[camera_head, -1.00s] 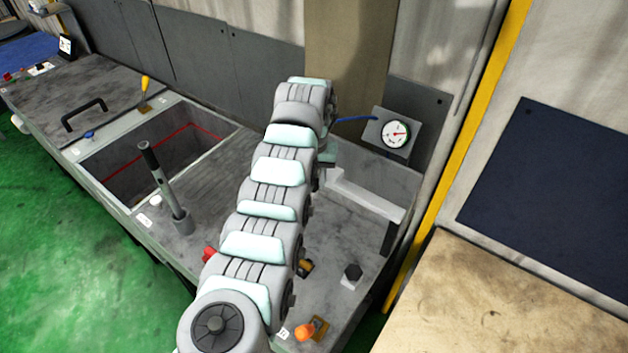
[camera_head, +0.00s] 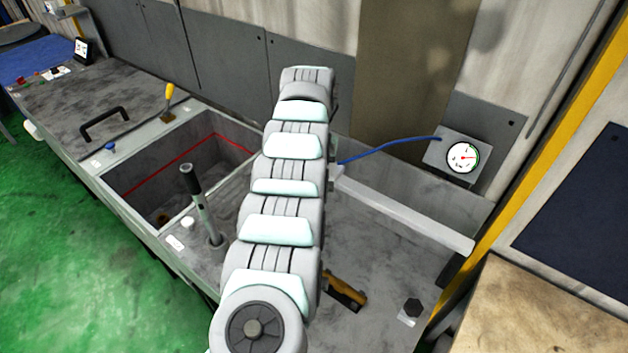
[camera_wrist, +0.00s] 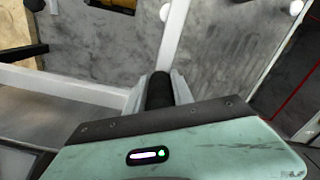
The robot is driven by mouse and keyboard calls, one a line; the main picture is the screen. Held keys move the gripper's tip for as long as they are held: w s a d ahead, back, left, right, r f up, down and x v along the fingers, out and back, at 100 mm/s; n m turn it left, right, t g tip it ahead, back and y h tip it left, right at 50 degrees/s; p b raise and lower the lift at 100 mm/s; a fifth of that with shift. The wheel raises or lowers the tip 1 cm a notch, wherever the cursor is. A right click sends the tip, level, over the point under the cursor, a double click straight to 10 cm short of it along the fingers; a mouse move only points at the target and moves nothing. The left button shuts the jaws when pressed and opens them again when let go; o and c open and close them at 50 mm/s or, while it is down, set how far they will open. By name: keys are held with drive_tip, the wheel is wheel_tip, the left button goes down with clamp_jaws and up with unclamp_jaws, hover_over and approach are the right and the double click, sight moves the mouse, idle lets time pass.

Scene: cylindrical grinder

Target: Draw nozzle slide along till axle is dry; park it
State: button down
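In the wrist view my gripper (camera_wrist: 158,86) has its two pale fingers on either side of a black cylindrical grip (camera_wrist: 159,92), with no clear gap on either side. I take this as the nozzle slide's handle; the nozzle itself is hidden. In the head view my arm hides the gripper and what it holds. A blue hose (camera_head: 385,152) runs from the gauge box to behind my arm. A long pale bar (camera_head: 405,210) extends right from behind my arm; it also shows in the wrist view (camera_wrist: 60,84). I cannot make out the axle for certain.
A dial gauge (camera_head: 462,157) is on the back wall. A yellow-handled part (camera_head: 345,289) and a black knob (camera_head: 412,308) are at right.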

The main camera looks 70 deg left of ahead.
drive_tip(key=shift+s+a, duration=0.15)
drive_tip(key=shift+a, duration=0.05)
drive_tip(key=c, duration=1.1)
unclamp_jaws()
drive_tip(key=shift+a, duration=0.1)
drive_tip(key=shift+r, duration=0.15)
wheel_tip(320, 180, up, 11)
drive_tip(key=p, duration=0.7)
drive_tip(key=shift+f+p, duration=0.2)
drive_tip(key=shift+p, duration=0.15)
